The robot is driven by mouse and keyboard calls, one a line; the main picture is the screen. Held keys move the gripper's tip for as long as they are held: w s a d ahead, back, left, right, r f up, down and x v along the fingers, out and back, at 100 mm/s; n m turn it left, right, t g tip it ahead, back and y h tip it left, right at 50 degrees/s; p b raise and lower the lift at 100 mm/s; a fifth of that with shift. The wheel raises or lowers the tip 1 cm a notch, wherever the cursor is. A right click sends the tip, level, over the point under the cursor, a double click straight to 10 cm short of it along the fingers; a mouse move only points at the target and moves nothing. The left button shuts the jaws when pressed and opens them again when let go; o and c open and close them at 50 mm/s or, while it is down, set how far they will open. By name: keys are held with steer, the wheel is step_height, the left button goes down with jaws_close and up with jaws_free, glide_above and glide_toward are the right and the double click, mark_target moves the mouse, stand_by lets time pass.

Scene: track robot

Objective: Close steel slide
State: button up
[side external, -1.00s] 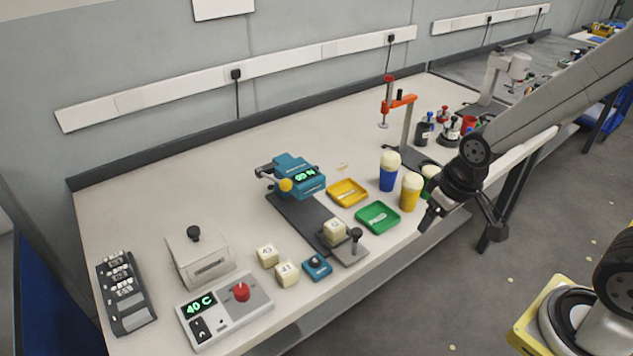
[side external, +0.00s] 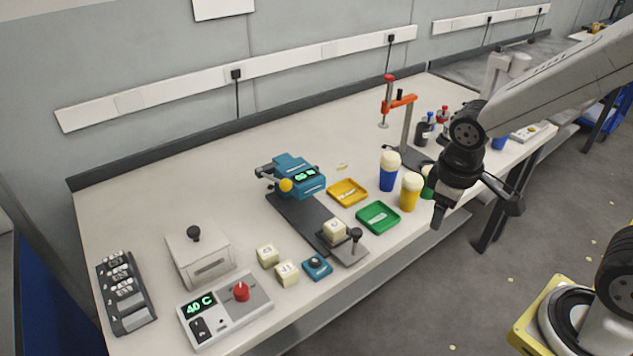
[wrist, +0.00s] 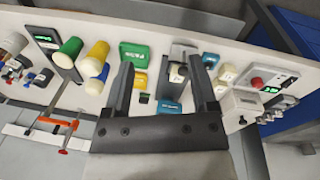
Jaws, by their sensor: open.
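The steel slide (side external: 350,255) lies at the front end of a dark track (side external: 303,220) on the bench. An upright dark knob (side external: 355,236) stands at its front end, and a cream block (side external: 334,230) sits on it. The track runs back to a teal device (side external: 299,174) with a green display and a yellow-tipped lever. My gripper (side external: 477,208) is open, right of the slide and clear of it, near the bench's front edge. In the wrist view my gripper (wrist: 161,62) shows two spread fingers with nothing held between them. The slide is small and partly hidden there.
Cream blocks (side external: 287,273) and a blue button box (side external: 317,267) sit left of the slide. An orange clamp (side external: 400,103) stands behind.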

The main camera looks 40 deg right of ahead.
steer(key=w+a+r+n+t+h, duration=0.1)
steer(key=w+a+n+t+h, duration=0.45)
steer(key=n, duration=0.65)
steer(key=w+a+r+n+t+h, duration=0.1)
steer(key=w+a+n+t+h, duration=0.5)
steer(key=n, duration=0.6)
glide_toward(357, 229)
steer(key=shift+w+d+f, duration=0.25)
steer(key=shift+w+d, duration=0.35)
steer(key=shift+w+d+f, duration=0.25)
steer(key=shift+w+d, duration=0.35)
steer(key=shift+x, duration=3.95)
steer(key=shift+r, duration=0.15)
